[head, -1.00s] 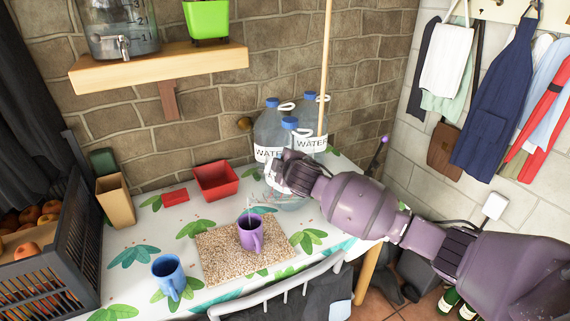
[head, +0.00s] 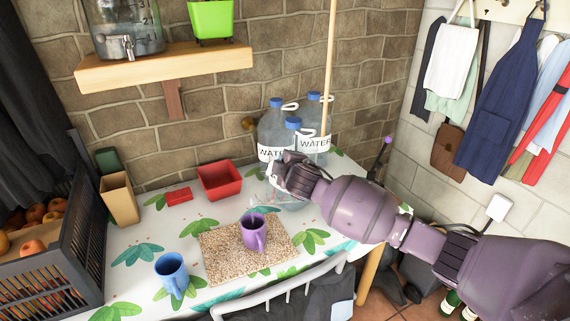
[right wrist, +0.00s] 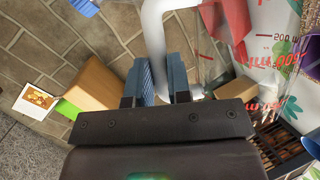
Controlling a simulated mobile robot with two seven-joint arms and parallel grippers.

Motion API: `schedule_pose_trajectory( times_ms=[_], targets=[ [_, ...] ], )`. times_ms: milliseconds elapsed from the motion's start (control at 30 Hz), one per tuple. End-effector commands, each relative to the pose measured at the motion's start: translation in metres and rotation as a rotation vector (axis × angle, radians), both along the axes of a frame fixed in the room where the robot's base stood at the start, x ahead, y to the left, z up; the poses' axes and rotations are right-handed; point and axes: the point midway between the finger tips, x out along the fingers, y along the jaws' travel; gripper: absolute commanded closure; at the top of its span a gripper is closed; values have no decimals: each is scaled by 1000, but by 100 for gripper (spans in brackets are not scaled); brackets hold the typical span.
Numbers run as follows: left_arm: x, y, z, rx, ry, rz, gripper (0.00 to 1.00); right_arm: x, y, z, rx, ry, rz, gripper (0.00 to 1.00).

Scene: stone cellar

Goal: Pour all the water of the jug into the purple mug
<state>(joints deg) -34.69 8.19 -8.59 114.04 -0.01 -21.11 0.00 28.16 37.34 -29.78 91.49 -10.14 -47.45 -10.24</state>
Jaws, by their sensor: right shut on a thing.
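The purple mug (head: 253,240) stands upright on a speckled board (head: 222,262) on the table. Its inside looks dark; the water level is hard to read. My right gripper (head: 274,178) is shut on the white handle of the clear jug (head: 270,197), behind and to the right of the mug. The jug is see-through and partly hidden by the gripper, so its tilt and contents are hard to tell. In the right wrist view, the jug (right wrist: 280,62) shows red volume marks, and its handle lies between my gripper's fingers (right wrist: 158,78). My left gripper is not in view.
A blue mug (head: 171,272) stands at the front left. A red bowl (head: 219,181), a small red box (head: 178,196) and big water bottles (head: 274,131) stand toward the wall. A dark crate (head: 62,262) is at left, a chair (head: 285,293) in front.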

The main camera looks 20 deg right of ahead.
Motion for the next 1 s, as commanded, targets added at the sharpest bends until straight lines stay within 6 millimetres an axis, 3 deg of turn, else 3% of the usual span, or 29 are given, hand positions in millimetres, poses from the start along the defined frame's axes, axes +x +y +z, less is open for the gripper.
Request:
schedule_pose_trajectory(
  times_ms=[1000],
  targets=[
    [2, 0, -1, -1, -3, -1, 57, -1, 11, -3, -91, -17, 0, 100]
  ],
)
